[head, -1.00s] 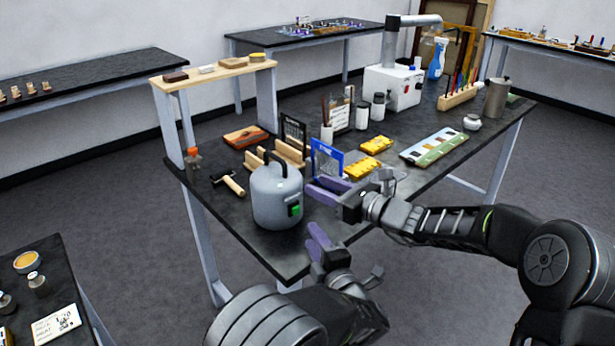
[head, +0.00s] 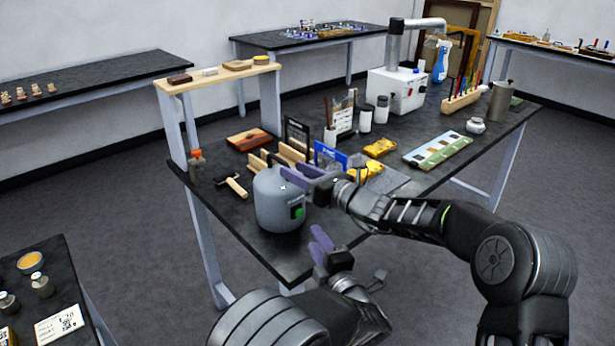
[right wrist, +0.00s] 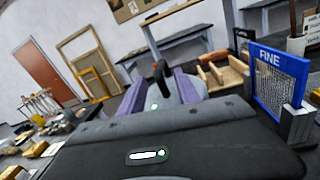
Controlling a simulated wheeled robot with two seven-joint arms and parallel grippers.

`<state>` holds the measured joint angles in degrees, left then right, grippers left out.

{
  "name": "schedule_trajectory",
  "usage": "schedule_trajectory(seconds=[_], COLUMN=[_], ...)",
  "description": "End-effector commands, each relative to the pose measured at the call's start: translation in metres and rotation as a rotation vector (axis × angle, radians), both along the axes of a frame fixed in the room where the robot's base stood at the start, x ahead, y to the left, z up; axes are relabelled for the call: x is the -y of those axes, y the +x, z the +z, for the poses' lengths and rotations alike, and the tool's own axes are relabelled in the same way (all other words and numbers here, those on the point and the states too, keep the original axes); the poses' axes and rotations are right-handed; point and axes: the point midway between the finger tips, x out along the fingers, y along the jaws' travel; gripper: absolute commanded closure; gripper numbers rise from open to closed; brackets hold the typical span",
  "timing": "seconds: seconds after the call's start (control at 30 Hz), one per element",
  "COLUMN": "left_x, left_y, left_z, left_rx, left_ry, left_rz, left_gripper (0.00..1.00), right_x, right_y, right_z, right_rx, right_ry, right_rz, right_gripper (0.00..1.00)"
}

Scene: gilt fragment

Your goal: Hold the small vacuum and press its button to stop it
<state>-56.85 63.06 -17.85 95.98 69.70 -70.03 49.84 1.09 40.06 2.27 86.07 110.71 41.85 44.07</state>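The small vacuum (head: 277,207) is a grey rounded canister standing upright near the table's front left corner. A green button (head: 299,213) is on its right side. My right gripper (head: 294,176) is at the vacuum's top, its purple fingers apart. The right wrist view shows the vacuum's dark handle (right wrist: 160,73) and grey top between those fingers; I cannot tell if they touch it. My left gripper (head: 319,243) is right of and below the vacuum in the picture, near the table's front edge, empty, its fingers looking slightly apart.
A blue-framed mesh panel marked FINE (right wrist: 280,75) stands close to my right gripper. The table's front edge is close by.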

Motion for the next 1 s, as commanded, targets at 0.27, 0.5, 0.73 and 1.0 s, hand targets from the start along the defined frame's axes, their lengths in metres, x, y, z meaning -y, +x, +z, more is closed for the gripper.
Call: schedule_trajectory(seconds=[0.27, 0.5, 0.73, 1.0], left_x=[0.000, 0.000, 0.000, 0.000], left_y=[0.000, 0.000, 0.000, 0.000], left_z=[0.000, 0.000, 0.000, 0.000], left_rx=[0.000, 0.000, 0.000, 0.000], left_ry=[0.000, 0.000, 0.000, 0.000], left_rz=[0.000, 0.000, 0.000, 0.000], left_gripper=[0.64, 0.64, 0.64, 0.64], right_x=[-0.023, -0.025, -0.025, -0.025], right_y=[0.024, 0.026, 0.026, 0.026], right_z=[-0.001, 0.000, 0.000, 0.000], right_rx=[0.000, -0.001, -0.001, -0.001], right_ry=[-0.001, -0.001, -0.001, -0.001], right_rz=[0.001, 0.000, 0.000, 0.000], right_gripper=[0.60, 0.60, 0.72, 0.94])
